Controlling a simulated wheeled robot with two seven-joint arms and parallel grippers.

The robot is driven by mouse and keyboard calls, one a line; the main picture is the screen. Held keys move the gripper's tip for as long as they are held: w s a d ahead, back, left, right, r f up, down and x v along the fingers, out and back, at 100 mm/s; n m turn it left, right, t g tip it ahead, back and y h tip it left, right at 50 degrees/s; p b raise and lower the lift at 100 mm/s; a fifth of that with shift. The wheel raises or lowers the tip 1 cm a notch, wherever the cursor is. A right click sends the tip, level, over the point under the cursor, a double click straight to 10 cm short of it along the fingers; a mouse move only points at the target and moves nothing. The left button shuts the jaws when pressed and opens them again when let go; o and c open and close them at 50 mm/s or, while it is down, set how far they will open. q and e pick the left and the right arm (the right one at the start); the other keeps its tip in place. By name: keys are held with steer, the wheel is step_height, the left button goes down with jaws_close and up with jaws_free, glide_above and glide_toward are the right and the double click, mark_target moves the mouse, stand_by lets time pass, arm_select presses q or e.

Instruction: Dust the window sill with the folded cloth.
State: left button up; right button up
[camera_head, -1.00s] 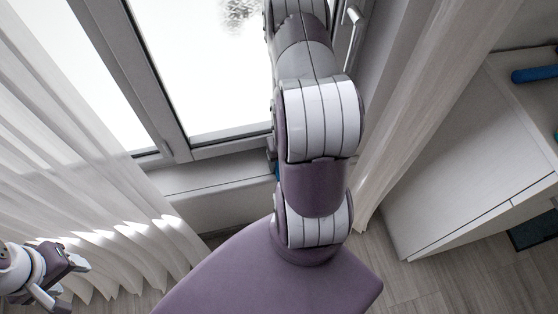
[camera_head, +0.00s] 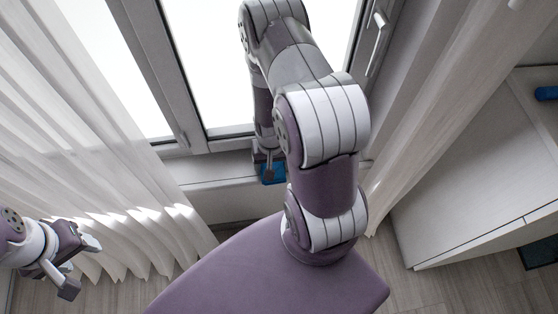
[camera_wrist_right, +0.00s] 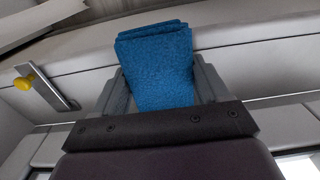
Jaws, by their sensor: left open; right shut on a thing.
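The window sill (camera_head: 212,170) is a pale ledge below the window in the head view. The folded cloth (camera_head: 271,174) is blue and shows partly beside my right forearm, at the front of the sill. My right gripper (camera_head: 268,160) is shut on it. In the right wrist view the folded cloth (camera_wrist_right: 157,62) sticks out between the two grey fingers of my right gripper (camera_wrist_right: 160,92), in front of a pale ledge. I cannot tell whether it touches the sill. My left gripper (camera_head: 78,262) is open and empty at the lower left, in front of the curtain.
A sheer left curtain (camera_head: 110,170) and a right curtain (camera_head: 425,110) hang at both sides. The window frame (camera_head: 190,85) stands behind the sill, with a handle (camera_head: 377,42). A white cabinet (camera_head: 475,180) stands right, with a blue object (camera_head: 546,93) on it.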

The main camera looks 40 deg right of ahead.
mark_target(245, 174)
steer(key=shift+w+a+r+p, duration=0.1)
steer(key=shift+w+a+p, duration=0.25)
steer(key=shift+a, duration=0.3)
steer(key=shift+w+a+p, duration=0.2)
steer(key=shift+w+a, duration=0.2)
steer(key=shift+a, duration=0.2)
steer(key=shift+w+a, duration=0.3)
steer(key=shift+a, duration=0.1)
steer(key=shift+w+a+p, duration=0.4)
steer(key=shift+a+p, duration=0.05)
steer(key=shift+a, duration=0.25)
steer(key=shift+w+a+p, duration=0.35)
steer(key=shift+a+p, duration=0.1)
steer(key=shift+a, duration=0.2)
steer(key=shift+w+a+f, duration=0.2)
steer(key=shift+w+a, duration=0.05)
steer(key=shift+a, duration=0.15)
steer(key=s+a+r+p, duration=0.1)
steer(key=s+a+r, duration=0.1)
steer(key=s+r, duration=0.2)
steer(key=shift+a+r, duration=0.3)
steer(key=shift+r, duration=0.2)
steer(key=shift+s, duration=0.1)
